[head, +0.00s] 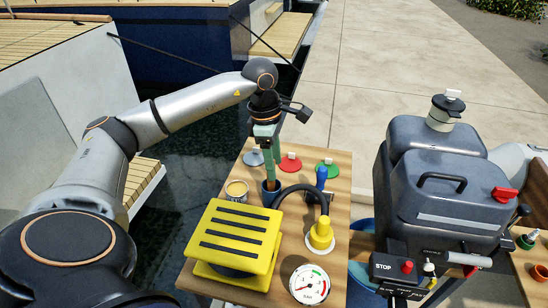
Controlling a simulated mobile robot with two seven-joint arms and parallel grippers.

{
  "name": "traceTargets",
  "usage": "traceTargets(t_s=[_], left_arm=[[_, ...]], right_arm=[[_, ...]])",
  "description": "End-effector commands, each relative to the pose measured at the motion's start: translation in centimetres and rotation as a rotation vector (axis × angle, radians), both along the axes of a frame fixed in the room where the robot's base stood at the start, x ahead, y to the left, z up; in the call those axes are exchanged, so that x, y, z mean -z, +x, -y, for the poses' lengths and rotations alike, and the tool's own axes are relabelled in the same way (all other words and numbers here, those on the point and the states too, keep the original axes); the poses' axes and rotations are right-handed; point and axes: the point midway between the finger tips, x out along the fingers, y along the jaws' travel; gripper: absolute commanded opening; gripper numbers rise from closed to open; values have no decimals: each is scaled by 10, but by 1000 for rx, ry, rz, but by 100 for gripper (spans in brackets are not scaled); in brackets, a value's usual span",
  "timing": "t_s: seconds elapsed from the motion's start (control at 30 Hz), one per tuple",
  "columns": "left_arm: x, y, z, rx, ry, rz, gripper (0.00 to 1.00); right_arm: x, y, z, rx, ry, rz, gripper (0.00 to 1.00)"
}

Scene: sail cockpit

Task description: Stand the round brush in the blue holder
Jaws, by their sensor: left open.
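The blue holder (270,191) is a small dark blue cup on the wooden table, behind the yellow block. A slim brown shaft, seemingly the round brush (270,170), stands roughly upright in the holder's mouth. Its upper part is hidden by my left gripper (270,150). That gripper points down over the holder, with its greenish fingers open around or right beside the top of the shaft. I cannot tell whether a finger touches it. My right gripper is not in view.
A yellow slatted block (235,240), a tin (236,190), a yellow pump with a black hose (321,235) and a round gauge (309,284) crowd the table (337,200).

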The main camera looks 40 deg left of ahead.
Motion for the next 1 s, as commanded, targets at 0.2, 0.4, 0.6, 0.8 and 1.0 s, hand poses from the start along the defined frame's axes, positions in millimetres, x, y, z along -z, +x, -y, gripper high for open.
traceTargets(t_s=[0.2, 0.4, 0.6, 0.8, 1.0], left_arm=[[-27, -1, -3, -1, 0, 6, 58], [-72, -3, -8, -1, -1, 6, 58], [-108, -6, -11, 0, -2, 5, 58], [-123, -7, -14, 0, 0, 1, 58], [-124, -8, -14, 0, 0, 0, 58]], right_arm=[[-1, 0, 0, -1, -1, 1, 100], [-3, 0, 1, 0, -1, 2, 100], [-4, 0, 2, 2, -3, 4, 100], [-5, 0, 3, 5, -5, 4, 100], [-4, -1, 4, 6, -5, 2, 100]])
